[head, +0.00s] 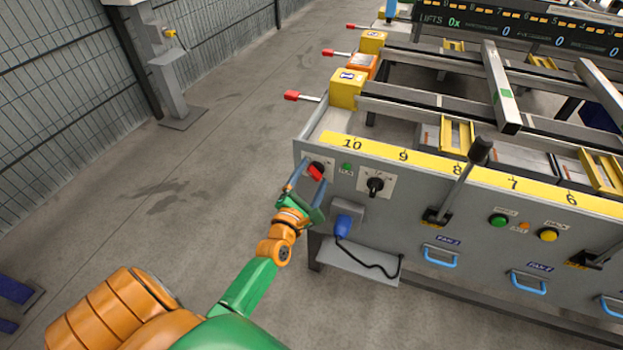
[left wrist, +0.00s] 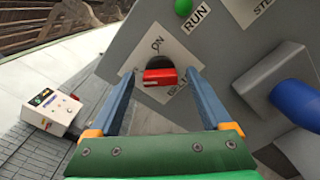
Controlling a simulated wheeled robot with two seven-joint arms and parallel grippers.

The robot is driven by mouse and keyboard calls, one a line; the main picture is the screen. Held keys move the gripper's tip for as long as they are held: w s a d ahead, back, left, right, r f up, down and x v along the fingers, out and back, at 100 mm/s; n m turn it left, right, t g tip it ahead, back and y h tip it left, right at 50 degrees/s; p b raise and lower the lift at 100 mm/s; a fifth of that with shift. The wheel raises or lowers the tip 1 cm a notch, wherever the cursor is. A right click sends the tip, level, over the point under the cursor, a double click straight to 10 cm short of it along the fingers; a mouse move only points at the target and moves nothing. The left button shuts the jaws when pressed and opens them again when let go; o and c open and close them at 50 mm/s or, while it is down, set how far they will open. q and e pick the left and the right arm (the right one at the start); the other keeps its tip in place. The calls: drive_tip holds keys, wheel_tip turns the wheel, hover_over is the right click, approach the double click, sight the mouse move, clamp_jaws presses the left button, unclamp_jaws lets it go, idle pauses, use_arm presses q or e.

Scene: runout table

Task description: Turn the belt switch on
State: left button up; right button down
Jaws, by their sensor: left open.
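The belt switch is a red bar handle (left wrist: 159,76) on a black round base, mounted on a white plate (left wrist: 175,52) lettered "ON" above and "BELT" below, partly covered. In the head view the red handle (head: 315,173) is at the left end of the grey panel, slanting down to the right. My left gripper (head: 316,170) is open, with its two blue-grey fingers on either side of the handle. In the left wrist view the handle lies crosswise between the fingertips; I cannot tell whether they touch it. My right gripper is not in view.
A green lamp (head: 346,168) marked "RUN" and a black rotary knob (head: 375,184) are right of the switch. A blue plug (head: 343,225) with a black cable sits below. A lever (head: 460,180) sticks up further right. The floor left of the panel is clear.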

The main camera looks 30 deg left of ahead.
use_arm(q)
clamp_jaws()
drive_tip(key=m+p, duration=0.1)
drive_tip(key=m, duration=0.3)
drive_tip(key=shift+m, duration=0.4)
drive_tip(key=m+p, duration=0.1)
drive_tip(key=m, duration=0.3)
drive_tip(key=shift+m, duration=0.3)
drive_tip(key=m+p, duration=0.1)
drive_tip(key=m, duration=0.3)
drive_tip(key=shift+m, duration=2.3)
